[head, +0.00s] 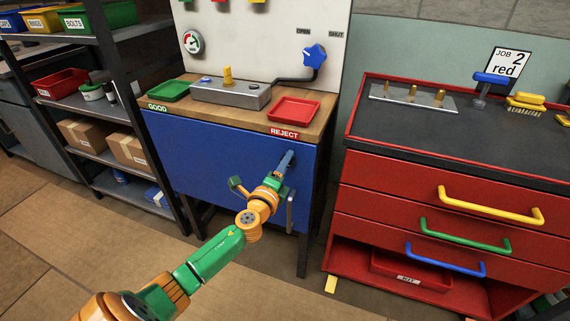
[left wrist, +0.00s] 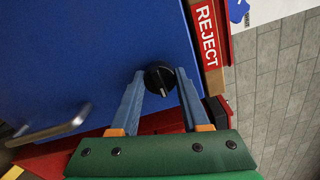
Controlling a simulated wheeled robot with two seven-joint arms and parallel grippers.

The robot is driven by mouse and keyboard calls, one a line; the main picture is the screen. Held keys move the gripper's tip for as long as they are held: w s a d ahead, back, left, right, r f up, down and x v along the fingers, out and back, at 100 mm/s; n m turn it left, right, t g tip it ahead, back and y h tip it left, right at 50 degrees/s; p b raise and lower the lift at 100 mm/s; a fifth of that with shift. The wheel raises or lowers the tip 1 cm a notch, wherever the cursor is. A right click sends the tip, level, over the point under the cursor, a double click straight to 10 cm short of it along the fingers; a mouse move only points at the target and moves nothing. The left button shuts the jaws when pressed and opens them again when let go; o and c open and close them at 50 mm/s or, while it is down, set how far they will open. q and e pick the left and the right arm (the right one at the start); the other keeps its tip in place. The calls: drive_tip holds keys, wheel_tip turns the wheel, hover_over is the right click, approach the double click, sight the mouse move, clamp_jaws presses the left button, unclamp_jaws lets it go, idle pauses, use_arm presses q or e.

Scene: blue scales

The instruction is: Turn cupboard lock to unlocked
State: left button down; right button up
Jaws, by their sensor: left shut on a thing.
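The cupboard is a blue front (head: 200,147) under a wooden worktop, with a silver bar handle (head: 290,212). Its lock is a round black knob (left wrist: 159,77) with a pale pointer line, seen in the left wrist view on the blue door (left wrist: 75,55). My left gripper (head: 287,160) reaches the upper right of the blue front. In the left wrist view its two blue fingers (left wrist: 160,80) are on either side of the knob and shut on it. In the head view the gripper hides the knob. No lock markings are readable. My right gripper is in neither view.
The silver handle shows close by in the left wrist view (left wrist: 55,130). A red tray (head: 294,110) and a grey box (head: 230,94) stand on the worktop. A red drawer cabinet (head: 400,185) stands to the right, beyond a narrow gap.

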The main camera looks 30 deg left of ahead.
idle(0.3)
use_arm(q)
drive_tip(key=shift+c, duration=1.9)
unclamp_jaws()
drive_tip(key=v, duration=0.7)
